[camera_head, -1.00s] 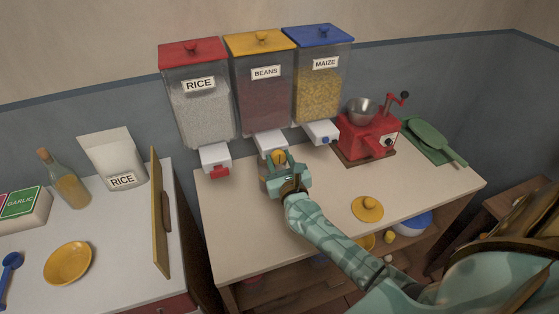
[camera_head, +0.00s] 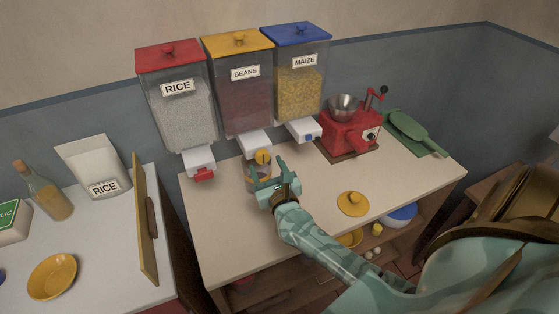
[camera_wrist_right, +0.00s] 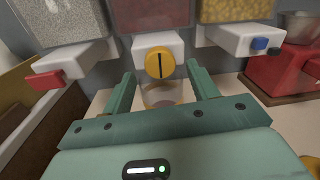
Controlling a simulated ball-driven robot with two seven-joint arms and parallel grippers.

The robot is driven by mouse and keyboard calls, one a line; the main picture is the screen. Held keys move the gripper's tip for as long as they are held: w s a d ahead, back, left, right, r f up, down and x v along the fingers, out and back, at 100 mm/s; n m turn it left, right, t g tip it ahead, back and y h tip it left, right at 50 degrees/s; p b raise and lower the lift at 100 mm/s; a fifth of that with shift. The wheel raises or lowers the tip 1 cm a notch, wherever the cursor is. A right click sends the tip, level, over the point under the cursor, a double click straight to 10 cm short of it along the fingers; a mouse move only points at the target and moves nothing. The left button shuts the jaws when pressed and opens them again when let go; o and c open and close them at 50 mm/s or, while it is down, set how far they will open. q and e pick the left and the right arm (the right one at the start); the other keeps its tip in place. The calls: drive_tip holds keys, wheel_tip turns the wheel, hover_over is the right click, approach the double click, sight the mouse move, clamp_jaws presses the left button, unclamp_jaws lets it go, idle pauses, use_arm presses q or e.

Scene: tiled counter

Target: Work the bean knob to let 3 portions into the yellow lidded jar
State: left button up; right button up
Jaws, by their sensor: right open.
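The bean dispenser (camera_head: 243,97) has a yellow lid and a white outlet with a round yellow knob (camera_head: 263,157). In the right wrist view the knob (camera_wrist_right: 160,63) has a dark slot standing upright. A clear jar (camera_wrist_right: 160,96) stands below the outlet, partly hidden by my gripper; how much is in it I cannot tell. Its yellow lid (camera_head: 353,204) lies on the counter to the right. My right gripper (camera_head: 266,170) is open in front of the knob and jar, its fingers to either side and apart from the knob. My left gripper is not in view.
Rice (camera_head: 178,105) and maize (camera_head: 300,80) dispensers flank the beans, with a red knob (camera_head: 204,175) and a blue knob (camera_head: 309,137). The counter's front right is clear.

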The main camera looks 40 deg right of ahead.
drive_tip(key=v, duration=1.3)
drive_tip(key=shift+b, duration=0.3)
drive_tip(key=shift+r, duration=0.1)
